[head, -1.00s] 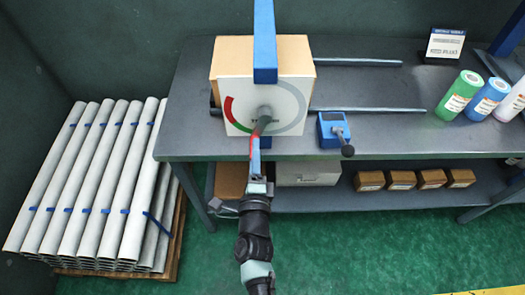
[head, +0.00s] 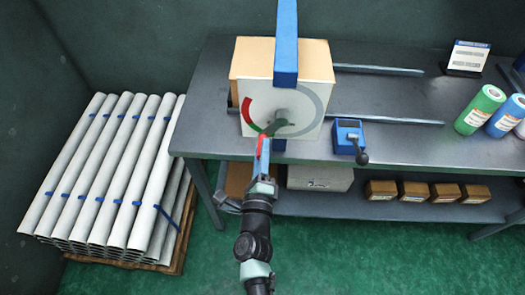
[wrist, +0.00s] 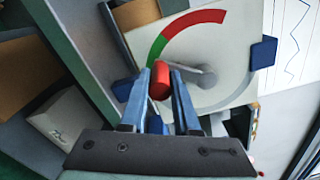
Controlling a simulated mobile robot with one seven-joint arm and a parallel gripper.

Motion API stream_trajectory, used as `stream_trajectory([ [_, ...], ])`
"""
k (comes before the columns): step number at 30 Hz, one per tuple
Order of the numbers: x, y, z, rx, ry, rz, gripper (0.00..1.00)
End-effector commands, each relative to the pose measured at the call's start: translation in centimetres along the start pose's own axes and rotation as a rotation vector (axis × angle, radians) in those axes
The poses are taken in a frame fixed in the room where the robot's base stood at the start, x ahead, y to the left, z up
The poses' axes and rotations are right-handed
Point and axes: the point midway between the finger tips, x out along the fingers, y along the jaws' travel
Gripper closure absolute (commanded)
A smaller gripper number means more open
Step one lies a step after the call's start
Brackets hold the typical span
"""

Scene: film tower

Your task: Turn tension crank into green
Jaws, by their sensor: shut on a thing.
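The tension crank is a grey arm on a hub in the middle of a white dial plate (head: 310,119), with a red handle (wrist: 159,80). The plate is on a box-shaped unit (head: 285,58) on the bench. The dial has a red arc (wrist: 195,20), a green arc and a grey arc. My gripper (head: 263,150) is shut on the red handle, below and left of the hub in the head view. In the wrist view the crank arm (wrist: 184,72) points left from the hub, toward the green arc's end, partly hidden by handle and fingers.
A blue box with a black-knobbed lever (head: 350,138) stands right of the unit on the grey bench (head: 415,150). Green and blue rolls (head: 480,108) stand farther right. Small brown boxes (head: 415,191) lie on the lower shelf. White tubes (head: 105,180) are stacked at the left.

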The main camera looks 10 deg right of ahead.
Motion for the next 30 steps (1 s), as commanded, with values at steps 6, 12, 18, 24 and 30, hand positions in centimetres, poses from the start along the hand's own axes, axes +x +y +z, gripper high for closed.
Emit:
stream_trajectory([
  [6, 0.0, 0.0, 0.2, -0.003, -0.005, 0.0, 0.41],
  [12, 0.0, 0.0, 0.1, -0.003, -0.003, 0.0, 0.41],
  [18, -0.9, 0.1, 0.0, -0.004, -0.002, 0.002, 0.41],
  [24, -4.3, 0.2, 0.0, -0.003, -0.002, 0.003, 0.41],
  [30, -8.3, 0.2, 0.1, -0.003, -0.003, 0.003, 0.41],
])
